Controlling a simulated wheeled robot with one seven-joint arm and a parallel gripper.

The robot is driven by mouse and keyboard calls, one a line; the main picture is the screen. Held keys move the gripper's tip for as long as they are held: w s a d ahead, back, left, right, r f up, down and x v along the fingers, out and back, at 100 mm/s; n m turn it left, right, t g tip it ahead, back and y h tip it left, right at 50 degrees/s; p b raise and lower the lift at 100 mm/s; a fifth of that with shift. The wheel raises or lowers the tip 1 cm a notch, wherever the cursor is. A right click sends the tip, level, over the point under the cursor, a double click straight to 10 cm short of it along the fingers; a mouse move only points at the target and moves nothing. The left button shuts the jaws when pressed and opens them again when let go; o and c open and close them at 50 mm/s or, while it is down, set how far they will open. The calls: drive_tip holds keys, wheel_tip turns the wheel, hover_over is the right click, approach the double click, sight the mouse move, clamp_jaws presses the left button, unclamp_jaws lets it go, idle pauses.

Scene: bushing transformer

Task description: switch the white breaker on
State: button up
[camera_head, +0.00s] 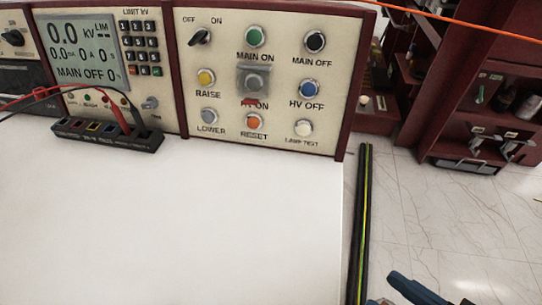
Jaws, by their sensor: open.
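I cannot tell for sure which thing is the white breaker. Two small switch-like fittings with pale parts sit low on the dark red cabinet at the right, a left one (476,143) and a right one (510,149). They are too small to read their positions. My gripper (441,297) shows only partly at the bottom edge, right of centre. It has a blue finger and a dark finger, spread apart, with nothing visible between them. It is over the floor, well short of the cabinet and clear of the desk.
A control panel (290,75) with a black OFF/ON knob (200,37) and coloured buttons stands behind a bare white desktop (180,220). A meter panel and a black terminal block (108,134) with leads are at left. A dark striped strip (361,220) lies beside the desk. Marble floor (440,225) is open.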

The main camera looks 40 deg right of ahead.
drive_tip(key=w+a+f+m+g+b, duration=0.1)
drive_tip(key=w+f+b, duration=0.1)
drive_tip(key=f+b, duration=1.05)
drive_tip(key=w+f+b, duration=0.3)
drive_tip(key=f+b, duration=0.3)
drive_tip(key=f, duration=1.3)
drive_tip(key=w+d+f+m+g+h, duration=0.1)
drive_tip(key=w+f+m+g+h, duration=0.1)
drive_tip(key=w+f, duration=1.15)
drive_tip(key=w+d+f+m+g+h, duration=0.1)
drive_tip(key=w+d+m+h, duration=0.3)
drive_tip(key=w, duration=0.6)
drive_tip(key=w+d+f+h, duration=0.1)
drive_tip(key=w+d+h, duration=0.1)
drive_tip(key=w+d, duration=0.6)
drive_tip(key=w+d+r+m+h+b, duration=0.1)
drive_tip(key=w+d+r+h, duration=0.2)
drive_tip(key=w+d+r, duration=0.4)
drive_tip(key=w+d+r+m+h+b, duration=0.2)
drive_tip(key=w+d+r, duration=0.5)
drive_tip(key=w, duration=0.7)
drive_tip(key=shift+d+h, duration=0.6)
drive_tip(key=shift+d, duration=0.55)
